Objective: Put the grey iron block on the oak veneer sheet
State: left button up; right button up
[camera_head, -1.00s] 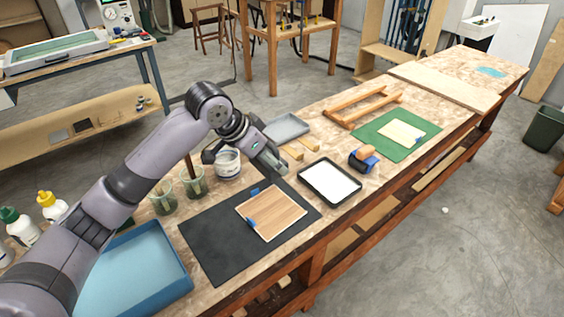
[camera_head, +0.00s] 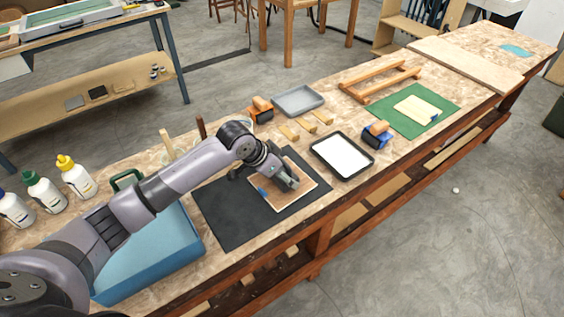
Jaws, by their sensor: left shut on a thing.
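The oak veneer sheet (camera_head: 297,196) is a light brown square on a black mat (camera_head: 226,222); a bit of blue shows at its left edge. My left gripper (camera_head: 287,183) is over the middle of the sheet and shut on the grey iron block. Gripper and block are both grey and small here, so the block's outline is hard to separate from the fingers. I cannot tell whether the block touches the sheet. My left forearm covers part of the mat. My right gripper is not in view.
A black tray with a white inside (camera_head: 341,156) stands right of the mat. A blue-handled roller (camera_head: 377,135), a green mat (camera_head: 390,119), a grey tray (camera_head: 298,100) and wooden pieces (camera_head: 306,125) lie beyond. A blue bin (camera_head: 150,262) is at front left, near several bottles (camera_head: 77,178).

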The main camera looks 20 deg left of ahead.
pick_arm(q)
jog(key=shift+w+f, duration=0.1)
jog(key=shift+f, duration=0.05)
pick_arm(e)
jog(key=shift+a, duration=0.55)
pick_arm(q)
jog(key=o, duration=1.5)
jog(key=shift+f, duration=0.35)
jog(key=o, duration=0.5)
jog(key=shift+r, duration=0.1)
jog(key=shift+c, duration=0.2)
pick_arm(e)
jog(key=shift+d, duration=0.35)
pick_arm(q)
jog(key=shift+r, duration=0.15)
jog(key=v, duration=1.2)
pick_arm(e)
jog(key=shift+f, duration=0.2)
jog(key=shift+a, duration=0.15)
